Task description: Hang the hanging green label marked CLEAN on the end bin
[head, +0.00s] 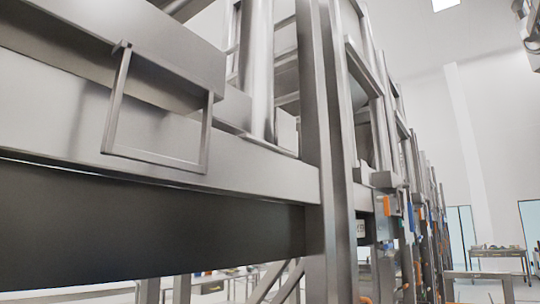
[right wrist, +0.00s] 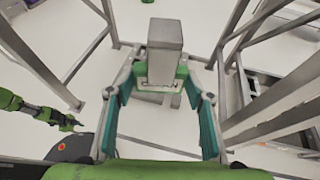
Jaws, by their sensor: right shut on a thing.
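My right gripper (right wrist: 163,82) shows in the right wrist view, with teal pads on both fingers. Between its fingertips is a green piece (right wrist: 180,73), which I take to be the green label; no CLEAN marking is readable. A grey square metal post (right wrist: 165,40) overlaps the label in this view and hides part of it, so I cannot tell whether they touch. A thin green arm with a dark tip, seemingly my left gripper (right wrist: 72,123), is small at the left edge. Its jaws are too small to judge. Neither gripper shows clearly in the head view.
In the head view a large steel structure (head: 255,172) fills the left and centre, with a rectangular metal loop (head: 155,158) on its near face. More frames recede right. A table (head: 498,252) stands far right. Metal rails flank the right gripper in the wrist view.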

